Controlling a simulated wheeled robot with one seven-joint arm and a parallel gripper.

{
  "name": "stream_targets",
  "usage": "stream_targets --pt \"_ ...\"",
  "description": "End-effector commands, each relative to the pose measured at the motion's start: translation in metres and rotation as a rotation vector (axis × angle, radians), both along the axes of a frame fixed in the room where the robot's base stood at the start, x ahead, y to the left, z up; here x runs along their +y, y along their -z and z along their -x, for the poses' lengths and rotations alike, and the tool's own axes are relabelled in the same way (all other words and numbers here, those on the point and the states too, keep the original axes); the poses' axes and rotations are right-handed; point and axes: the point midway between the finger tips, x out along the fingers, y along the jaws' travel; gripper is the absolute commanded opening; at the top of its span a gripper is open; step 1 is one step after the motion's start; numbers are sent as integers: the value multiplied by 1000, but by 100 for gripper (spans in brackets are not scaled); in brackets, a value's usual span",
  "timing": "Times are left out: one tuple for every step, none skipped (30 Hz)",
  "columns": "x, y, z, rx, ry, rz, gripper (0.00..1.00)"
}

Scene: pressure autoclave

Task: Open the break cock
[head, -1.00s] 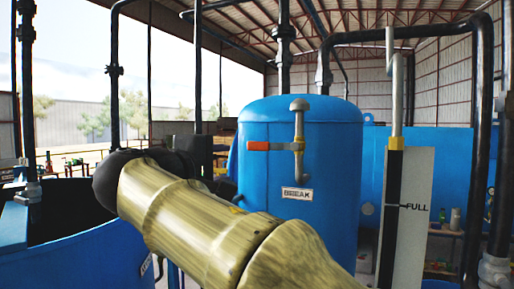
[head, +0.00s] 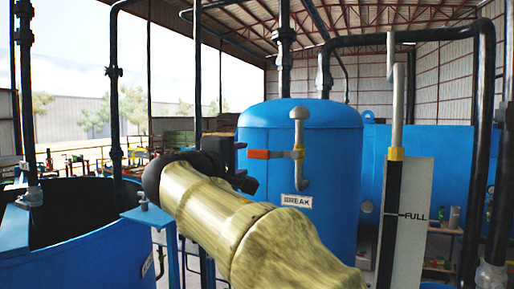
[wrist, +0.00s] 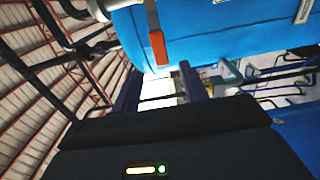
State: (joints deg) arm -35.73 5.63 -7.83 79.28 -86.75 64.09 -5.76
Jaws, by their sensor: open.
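The break cock is a small valve on a pale bent pipe (head: 299,130) at the front of a blue tank (head: 335,215). Its orange-red handle (head: 259,155) lies level and points left from the pipe. A "BREAK" label (head: 297,201) sits below it. In the wrist view the handle (wrist: 158,48) shows beyond the fingers, near the top centre. My gripper (head: 245,166) is just left of and below the handle in the head view. In the wrist view my gripper (wrist: 160,84) has its two dark fingers apart, with nothing between them. I see no contact with the handle.
A gauge board marked "FULL" (head: 413,217) and a black pipe (head: 478,150) stand to the right. An open blue vat (head: 85,262) is at lower left. Dark vertical pipes (head: 197,70) rise on the left. Shelves with small items lie far back right.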

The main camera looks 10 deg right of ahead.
Motion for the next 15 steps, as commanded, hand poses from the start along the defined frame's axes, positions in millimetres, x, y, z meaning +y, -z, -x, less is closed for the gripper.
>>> stream_targets --pt "-7 -4 -8 2 5 1 44" --pt "-10 -4 -12 1 4 0 44" --pt "-14 -4 -18 2 4 1 44" --pt "-17 -4 -22 3 4 2 44" --pt "-20 -4 -26 2 5 1 44" --pt "-25 -4 -32 2 4 1 44" --pt "-28 -4 -36 3 4 0 44" --pt "-31 -4 -41 3 4 1 44" --pt "-35 -4 -47 3 4 0 44" --pt "-38 -4 -51 2 4 1 44" --pt "-41 -4 -55 2 5 1 44" --pt "-45 -4 -60 3 3 0 44" --pt "-47 -4 -64 2 3 1 44" --pt "-49 -4 -67 2 3 1 44" --pt "-52 -3 -71 1 2 2 44"
